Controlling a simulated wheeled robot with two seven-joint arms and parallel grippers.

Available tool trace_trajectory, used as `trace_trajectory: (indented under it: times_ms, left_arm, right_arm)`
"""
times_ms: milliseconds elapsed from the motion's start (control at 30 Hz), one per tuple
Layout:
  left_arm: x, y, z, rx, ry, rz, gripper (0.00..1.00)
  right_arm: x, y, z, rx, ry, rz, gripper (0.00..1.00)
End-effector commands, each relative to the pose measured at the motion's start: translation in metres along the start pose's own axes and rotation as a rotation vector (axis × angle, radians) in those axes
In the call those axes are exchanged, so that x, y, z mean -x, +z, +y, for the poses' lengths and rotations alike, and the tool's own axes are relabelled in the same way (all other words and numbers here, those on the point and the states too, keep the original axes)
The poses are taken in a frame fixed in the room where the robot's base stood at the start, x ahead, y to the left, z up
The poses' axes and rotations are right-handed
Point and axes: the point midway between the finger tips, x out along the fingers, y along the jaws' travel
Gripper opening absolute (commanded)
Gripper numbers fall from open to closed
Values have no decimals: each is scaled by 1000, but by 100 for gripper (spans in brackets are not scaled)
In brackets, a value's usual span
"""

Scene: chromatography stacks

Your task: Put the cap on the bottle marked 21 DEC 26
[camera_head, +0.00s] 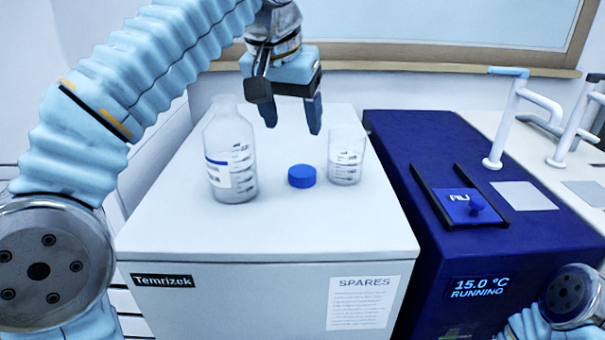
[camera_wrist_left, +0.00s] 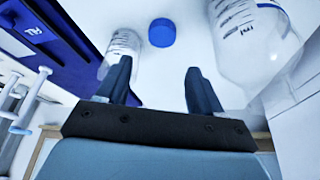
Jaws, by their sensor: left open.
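A blue cap (camera_head: 302,176) lies on the white top of the cabinet. A clear glass bottle (camera_head: 231,160) with a white label stands upright and uncapped to the cap's left; no date can be read on the label. My left gripper (camera_head: 291,118) is open and empty above and behind the cap, between the bottle and a small beaker. In the left wrist view the cap (camera_wrist_left: 162,32) lies beyond the gap between the fingertips (camera_wrist_left: 160,72). The bottle (camera_wrist_left: 250,40) is at the right there. Only part of my right arm shows at lower right; its gripper is not visible.
A clear beaker (camera_head: 346,158) stands right of the cap on the cabinet top (camera_head: 270,230). A dark blue unit (camera_head: 440,160) reading 15.0 °C RUNNING stands to the right. White tap-like fittings (camera_head: 510,115) rise beyond it. The cabinet's front area is clear.

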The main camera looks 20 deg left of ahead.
Motion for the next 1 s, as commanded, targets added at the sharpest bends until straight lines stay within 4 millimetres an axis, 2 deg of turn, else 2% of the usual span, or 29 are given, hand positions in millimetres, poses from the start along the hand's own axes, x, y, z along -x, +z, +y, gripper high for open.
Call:
trace_trajectory:
  times_ms: [200, 400, 833, 1000]
  left_arm:
    - [-43, 2, -1, 1, -1, -6, 67]
    - [-72, 1, -1, 1, 0, -3, 67]
    - [-79, 1, -1, 1, 0, -2, 67]
    - [-101, 2, -3, 1, -1, -4, 67]
  right_arm:
    - [0, 0, 0, 0, 0, 0, 83]
    - [-1, 0, 0, 0, 0, 0, 83]
    - [-1, 0, 0, 0, 0, 0, 83]
    - [-1, 0, 0, 0, 0, 0, 83]
